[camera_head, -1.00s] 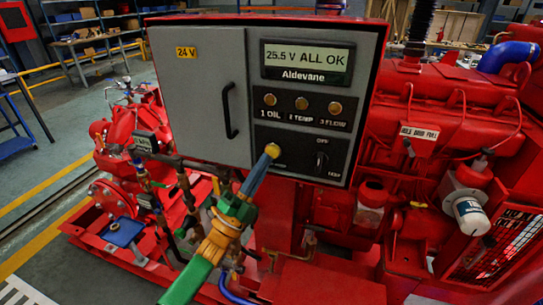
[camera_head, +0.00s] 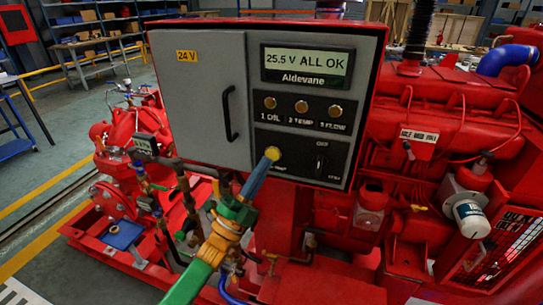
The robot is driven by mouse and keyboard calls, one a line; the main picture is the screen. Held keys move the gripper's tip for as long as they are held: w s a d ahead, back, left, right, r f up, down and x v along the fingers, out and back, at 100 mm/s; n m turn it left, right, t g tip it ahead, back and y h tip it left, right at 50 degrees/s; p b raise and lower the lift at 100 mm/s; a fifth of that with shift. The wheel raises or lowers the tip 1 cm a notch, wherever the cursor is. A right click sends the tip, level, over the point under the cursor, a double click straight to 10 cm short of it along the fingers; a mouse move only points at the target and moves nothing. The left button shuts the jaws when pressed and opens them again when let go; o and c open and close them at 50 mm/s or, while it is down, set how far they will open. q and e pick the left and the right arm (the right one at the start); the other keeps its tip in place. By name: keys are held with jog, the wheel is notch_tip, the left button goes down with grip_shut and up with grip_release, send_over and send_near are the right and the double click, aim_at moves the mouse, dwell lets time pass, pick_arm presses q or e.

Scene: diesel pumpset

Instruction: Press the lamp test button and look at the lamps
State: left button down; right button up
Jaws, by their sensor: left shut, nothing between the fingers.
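The control panel (camera_head: 264,185) has a display (camera_head: 307,64) reading "25.5 V ALL OK" above the name Aldevane. Under it are three lamps marked 1 OIL (camera_head: 270,103), 2 TEMP (camera_head: 302,107) and 3 FLOW (camera_head: 335,111); all look the same dull amber. A dark rotary switch (camera_head: 320,162) sits at the lower right of the panel. My right gripper is out of view.
A grey cabinet door with a black handle (camera_head: 230,114) is left of the panel face. Red pump pipework and valves (camera_head: 185,190) stand below left. The red engine (camera_head: 450,110) with a white filter (camera_head: 468,216) stands to the right.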

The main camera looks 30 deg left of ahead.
pick_arm(q)
jog(key=shift+w, duration=0.15)
dwell(0.8)
jog(key=shift+w+a+h+b, duration=0.1)
jog(key=shift+w+h+b, duration=0.2)
jog(key=shift+b, duration=0.05)
jog(key=shift+w+a+b, duration=0.1)
jog(key=shift+w+b, duration=0.25)
dwell(0.5)
dwell(0.3)
jog(key=shift+s+p, duration=0.55)
jog(key=shift+s, duration=0.2)
jog(key=shift+d, duration=0.2)
jog(key=s+p, duration=0.1)
jog(key=s, duration=0.1)
jog(key=s+d+p, duration=0.1)
jog(key=s, duration=0.2)
jog(key=shift+p, duration=0.35)
